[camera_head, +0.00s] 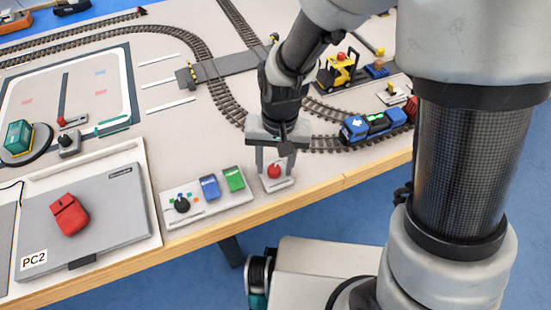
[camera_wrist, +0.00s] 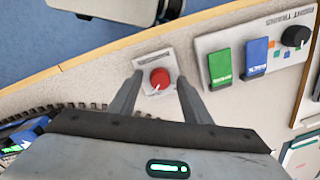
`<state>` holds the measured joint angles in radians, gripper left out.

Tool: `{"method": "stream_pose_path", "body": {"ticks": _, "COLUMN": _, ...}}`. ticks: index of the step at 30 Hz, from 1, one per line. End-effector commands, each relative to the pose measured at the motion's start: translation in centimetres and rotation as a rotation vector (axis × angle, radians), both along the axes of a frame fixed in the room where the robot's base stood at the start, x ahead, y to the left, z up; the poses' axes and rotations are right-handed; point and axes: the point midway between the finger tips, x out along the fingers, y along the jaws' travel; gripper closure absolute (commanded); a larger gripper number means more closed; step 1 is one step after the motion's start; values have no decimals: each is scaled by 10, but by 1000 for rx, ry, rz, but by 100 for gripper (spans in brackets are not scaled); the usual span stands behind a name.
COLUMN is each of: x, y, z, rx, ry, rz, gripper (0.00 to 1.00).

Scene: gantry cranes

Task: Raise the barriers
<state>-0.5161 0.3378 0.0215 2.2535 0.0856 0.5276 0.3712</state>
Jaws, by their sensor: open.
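A level crossing (camera_head: 228,65) lies across the track in the head view. A small yellow and black post (camera_head: 191,75) stands at its left end; another small post (camera_head: 275,39) is at its far right. I cannot tell the barrier arms' position at this size. A red round button (camera_head: 274,171) sits on a small light plate near the table's front edge; it also shows in the wrist view (camera_wrist: 159,78). My gripper (camera_head: 275,163) is open and points down, its fingers on either side of the button. In the wrist view my gripper (camera_wrist: 158,74) is empty.
Left of the button is a panel (camera_head: 206,213) with a black knob, a blue switch (camera_head: 209,187) and a green switch (camera_head: 233,179). A blue train (camera_head: 368,122) stands to the right.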

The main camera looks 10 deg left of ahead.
Motion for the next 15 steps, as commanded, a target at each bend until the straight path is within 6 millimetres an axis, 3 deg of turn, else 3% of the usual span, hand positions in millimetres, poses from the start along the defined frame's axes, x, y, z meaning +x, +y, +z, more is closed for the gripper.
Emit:
{"method": "stream_pose_path", "body": {"ticks": 4, "x": 0, "y": 0, "z": 0, "rx": 0, "ry": 0, "rz": 0, "gripper": 56}}
{"method": "stream_pose_path", "body": {"ticks": 12, "x": 0, "y": 0, "z": 0, "rx": 0, "ry": 0, "rz": 0, "gripper": 97}}
{"method": "stream_pose_path", "body": {"ticks": 15, "x": 0, "y": 0, "z": 1, "rx": 0, "ry": 0, "rz": 2, "gripper": 97}}
